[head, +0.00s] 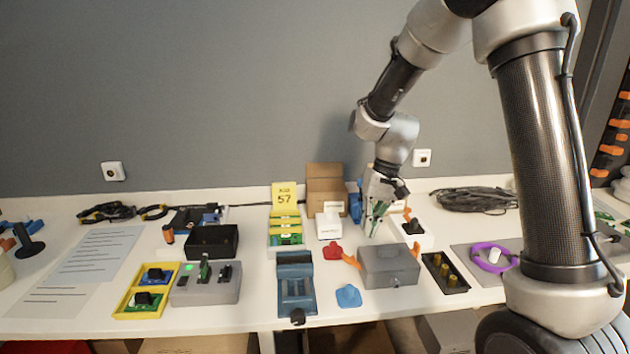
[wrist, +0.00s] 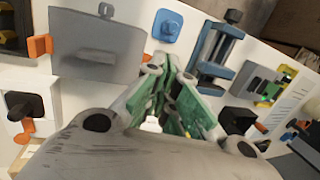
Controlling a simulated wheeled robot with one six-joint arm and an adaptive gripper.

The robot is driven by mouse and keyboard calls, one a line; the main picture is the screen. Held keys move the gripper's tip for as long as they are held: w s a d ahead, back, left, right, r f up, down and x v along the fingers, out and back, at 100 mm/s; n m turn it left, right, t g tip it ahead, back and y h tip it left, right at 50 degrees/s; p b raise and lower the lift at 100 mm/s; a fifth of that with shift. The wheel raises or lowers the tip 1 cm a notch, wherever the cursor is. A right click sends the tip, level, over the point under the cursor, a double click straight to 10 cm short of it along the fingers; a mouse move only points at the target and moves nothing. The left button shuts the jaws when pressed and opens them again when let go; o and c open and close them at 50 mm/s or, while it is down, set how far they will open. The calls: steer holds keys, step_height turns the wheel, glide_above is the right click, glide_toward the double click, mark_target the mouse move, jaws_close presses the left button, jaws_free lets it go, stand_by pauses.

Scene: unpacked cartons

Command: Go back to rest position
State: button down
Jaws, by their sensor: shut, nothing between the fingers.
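My gripper (head: 376,219) hangs from my arm over the back part of the white table, just behind the grey box (head: 390,264) with its orange side clips. In the wrist view the green fingers of my gripper (wrist: 175,75) are together, with nothing between them. The grey box (wrist: 98,45) shows at the upper left of that view, apart from the fingers. A white block with a black knob (head: 411,228) stands just right of my gripper.
A blue vise (head: 296,283), a blue piece (head: 348,296) and a red piece (head: 332,252) lie nearby. A yellow card marked 57 (head: 284,197) and cardboard boxes (head: 326,184) stand behind. A black tray (head: 445,273) and a purple ring (head: 476,256) lie right.

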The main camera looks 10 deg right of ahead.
steer(key=s+d+r+t+h, duration=0.1)
steer(key=s+d+r+t, duration=0.1)
steer(key=s+d+r, duration=0.3)
steer(key=s+d+r+t+h, duration=0.1)
steer(key=s+d+r, duration=0.4)
steer(key=s, duration=0.5)
steer(key=s+d+r+t, duration=0.2)
steer(key=s+d+r, duration=0.3)
steer(key=s+r, duration=0.2)
steer(key=shift+s+r+t+h, duration=0.3)
steer(key=shift+s+r+h, duration=0.1)
steer(key=shift+s, duration=0.35)
